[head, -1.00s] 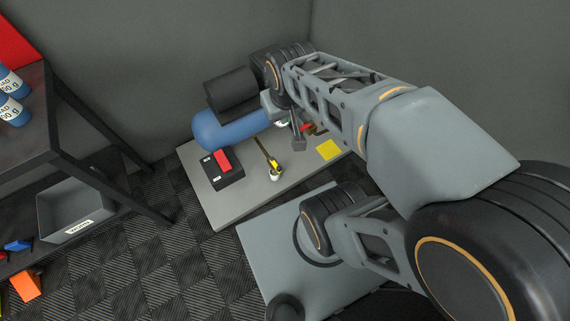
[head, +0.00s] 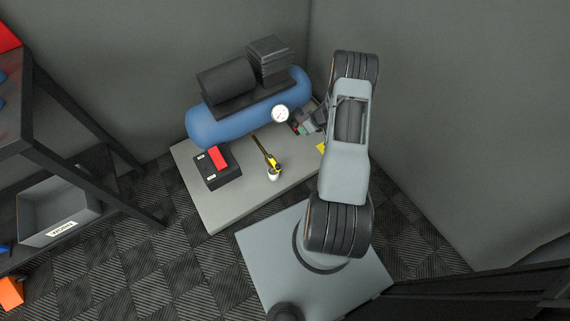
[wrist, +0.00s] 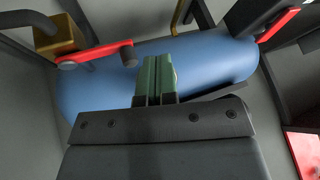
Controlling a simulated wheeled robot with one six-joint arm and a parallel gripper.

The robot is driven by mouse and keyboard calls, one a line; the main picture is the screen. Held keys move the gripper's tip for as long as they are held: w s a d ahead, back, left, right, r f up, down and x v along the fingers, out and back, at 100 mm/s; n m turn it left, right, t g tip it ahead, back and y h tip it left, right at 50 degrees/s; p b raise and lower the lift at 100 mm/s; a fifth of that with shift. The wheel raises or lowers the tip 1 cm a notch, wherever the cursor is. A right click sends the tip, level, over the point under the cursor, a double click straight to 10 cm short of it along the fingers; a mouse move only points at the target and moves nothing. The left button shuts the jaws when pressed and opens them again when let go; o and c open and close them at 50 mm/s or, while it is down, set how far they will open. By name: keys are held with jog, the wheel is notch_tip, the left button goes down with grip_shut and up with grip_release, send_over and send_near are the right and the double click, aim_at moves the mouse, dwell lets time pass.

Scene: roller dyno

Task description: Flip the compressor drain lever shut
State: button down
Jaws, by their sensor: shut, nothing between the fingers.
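The compressor's blue tank (head: 235,125) lies on the grey slab, and spans the wrist view (wrist: 215,60). In the wrist view a red lever (wrist: 100,50) runs sideways from a brass-coloured block (wrist: 60,38) at upper left, with a dark round end; it looks like the drain lever. A second red bar (wrist: 278,25) is at upper right. My gripper (wrist: 157,75) is shut and empty, its green fingers side by side in front of the tank, right of and below the lever's end. Contact cannot be told. In the head view my gripper (head: 303,129) hides the lever area.
A white gauge (head: 281,114) sits on the tank close to my gripper. A black box with a red switch (head: 217,157) and a yellow-black handle (head: 268,155) stand on the slab (head: 230,208). A yellow square (head: 321,147) lies near my arm. A dark shelf (head: 95,110) is at left.

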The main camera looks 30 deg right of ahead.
jog(key=s+a+f+g+y, duration=0.1)
jog(key=s+f+g+y, duration=0.1)
jog(key=s+f, duration=0.3)
jog(key=shift+a+f, duration=0.15)
jog(key=shift+f, duration=0.25)
jog(key=b, duration=0.4)
send_near(273, 161)
jog(key=shift+s+a+f, duration=0.25)
jog(key=shift+s+f, duration=0.1)
jog(key=shift+f, duration=0.45)
jog(key=shift+s+a+f, duration=0.3)
jog(key=shift+f, duration=0.5)
jog(key=shift+s+a+f, duration=0.25)
jog(key=shift+s+f, duration=0.1)
jog(key=shift+f, duration=0.45)
